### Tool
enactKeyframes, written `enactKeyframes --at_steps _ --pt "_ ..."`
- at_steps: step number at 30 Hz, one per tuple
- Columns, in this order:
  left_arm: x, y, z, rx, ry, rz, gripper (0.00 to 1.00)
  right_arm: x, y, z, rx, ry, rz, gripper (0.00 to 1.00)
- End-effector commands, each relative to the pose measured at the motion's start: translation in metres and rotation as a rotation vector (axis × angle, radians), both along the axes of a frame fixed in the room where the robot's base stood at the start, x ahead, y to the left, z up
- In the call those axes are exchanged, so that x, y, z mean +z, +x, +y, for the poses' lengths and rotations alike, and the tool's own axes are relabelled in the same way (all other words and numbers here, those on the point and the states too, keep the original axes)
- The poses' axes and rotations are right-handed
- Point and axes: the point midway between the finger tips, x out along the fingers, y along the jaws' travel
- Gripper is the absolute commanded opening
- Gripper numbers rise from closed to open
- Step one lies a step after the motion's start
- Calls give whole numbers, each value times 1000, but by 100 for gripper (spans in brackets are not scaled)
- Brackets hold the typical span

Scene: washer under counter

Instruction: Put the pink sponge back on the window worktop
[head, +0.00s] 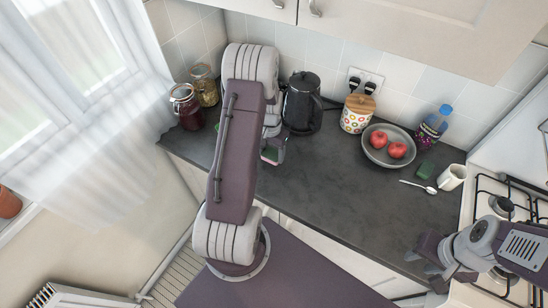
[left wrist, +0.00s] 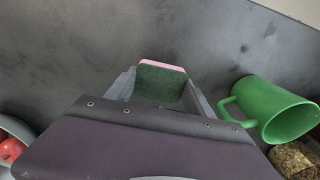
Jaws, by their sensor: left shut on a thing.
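The pink sponge is held in my left gripper (head: 272,151), which shows as a small part beside the arm in the head view. In the left wrist view the sponge (left wrist: 161,83) has a pink layer along its top edge and a dark green face. It sits between the two fingers of my left gripper, which is shut on it. The dark grey worktop (head: 330,187) lies beneath; whether the sponge touches it I cannot tell. My right gripper (head: 424,263) is over the worktop's front right edge, beside the hob, with its fingers apart and nothing seen between them.
The middle front is clear.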

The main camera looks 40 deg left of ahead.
Motion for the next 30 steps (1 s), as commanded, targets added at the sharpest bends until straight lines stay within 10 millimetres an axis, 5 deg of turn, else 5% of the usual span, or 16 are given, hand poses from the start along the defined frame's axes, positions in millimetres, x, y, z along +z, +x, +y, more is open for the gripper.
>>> enactKeyframes --at_steps 6,19,20,22,30 --pt "-32 -1 -1 0 -1 3 29 10 0 0 0 0 0 36" --pt "-41 -1 -1 0 -1 2 29 4 0 0 0 0 0 36" --pt "-40 -1 -1 0 -1 1 67 5 0 0 0 0 0 36" --pt "-39 -1 -1 0 -1 1 83 5 0 0 0 0 0 36" --pt "-39 -1 -1 0 -1 1 83 5 0 0 0 0 0 36"
